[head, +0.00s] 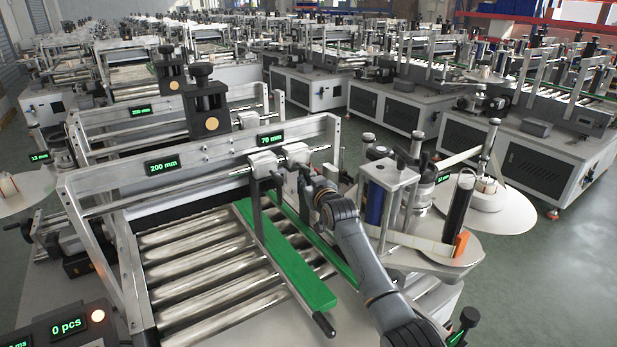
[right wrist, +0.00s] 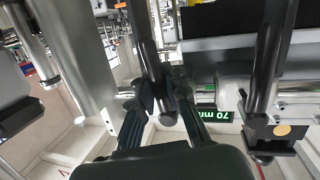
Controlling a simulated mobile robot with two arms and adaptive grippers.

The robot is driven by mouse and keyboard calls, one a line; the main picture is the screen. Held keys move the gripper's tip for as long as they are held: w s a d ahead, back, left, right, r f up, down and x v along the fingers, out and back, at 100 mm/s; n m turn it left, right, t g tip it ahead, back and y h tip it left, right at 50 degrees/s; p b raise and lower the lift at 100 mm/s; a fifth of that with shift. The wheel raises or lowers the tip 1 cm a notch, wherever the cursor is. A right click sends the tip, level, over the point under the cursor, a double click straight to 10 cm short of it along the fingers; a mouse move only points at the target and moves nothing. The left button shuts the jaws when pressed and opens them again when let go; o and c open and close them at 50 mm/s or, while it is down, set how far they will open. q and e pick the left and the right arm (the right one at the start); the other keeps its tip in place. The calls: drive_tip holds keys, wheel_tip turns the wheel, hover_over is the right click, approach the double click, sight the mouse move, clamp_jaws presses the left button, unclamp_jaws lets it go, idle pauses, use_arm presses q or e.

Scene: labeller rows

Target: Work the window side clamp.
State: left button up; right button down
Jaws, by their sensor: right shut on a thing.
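The labeller's crossbar carries two silver clamp blocks, a left one (head: 264,163) and a right one (head: 296,153), by a green "70 mm" readout (head: 270,139). Green guide rails, a left one (head: 290,262) and a right one (head: 318,240), lie below over the rollers. My right gripper (head: 308,188) is at the right block, partly hidden by its own wrist. In the right wrist view its fingers (right wrist: 163,108) are shut on a dark rod-like clamp part (right wrist: 145,45). The readout (right wrist: 215,115) shows upside down there. I cannot tell which side faces the window. My left gripper is not in view.
A "200 mm" readout (head: 163,166) hangs on the same crossbar. Silver rollers (head: 190,255) fill the bed at left. A metal post unit with a blue cylinder (head: 375,203) stands close to the right of my arm. Open floor (head: 560,275) lies at far right.

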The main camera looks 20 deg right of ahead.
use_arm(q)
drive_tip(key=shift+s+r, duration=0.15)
use_arm(e)
drive_tip(key=shift+s+a+f, duration=0.1)
drive_tip(key=shift+f, duration=0.3)
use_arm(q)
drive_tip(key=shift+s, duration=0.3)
use_arm(e)
drive_tip(key=shift+m, duration=0.3)
drive_tip(key=shift+f, duration=0.1)
drive_tip(key=c, duration=1.6)
unclamp_jaws()
drive_tip(key=shift+o, duration=1.3)
drive_tip(key=shift+s+r, duration=0.1)
drive_tip(key=shift+r, duration=0.1)
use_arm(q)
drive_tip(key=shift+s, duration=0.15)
use_arm(e)
drive_tip(key=shift+r, duration=0.2)
drive_tip(key=s+r, duration=0.2)
drive_tip(key=s, duration=1)
drive_tip(key=shift+a, duration=0.4)
